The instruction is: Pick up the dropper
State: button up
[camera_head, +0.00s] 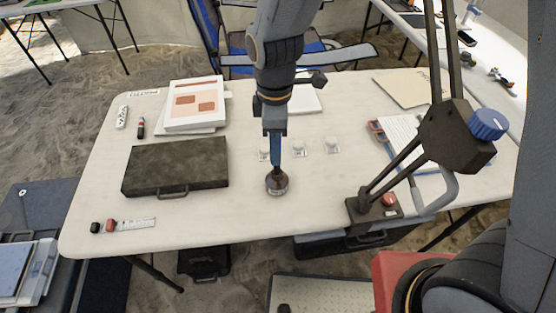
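My gripper (275,150) points straight down over the middle of the white table. It shows as a narrow blue-grey shape, seen nearly edge-on, so the gap between its fingers does not show. Its tip is at or just above the top of a small dark brown round bottle (277,187) with a pale label. I cannot tell whether it touches the bottle. I cannot make out the dropper as a separate thing; it may be hidden at the gripper's tip or in the bottle's mouth.
Three small clear items, one at left (263,154) and one at right (332,145), stand behind the bottle on the table (240,220). A dark case (176,166) lies left. The table's front middle is clear.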

aim_at(277, 173)
jog(key=shift+w+d+f+p, duration=0.1)
jog(key=shift+f+p, duration=0.45)
jog(key=shift+f, duration=1.3)
jog(key=shift+d+f+p, duration=0.1)
jog(key=shift+f+p, duration=0.4)
jog(key=shift+f, duration=1.3)
grip_shut()
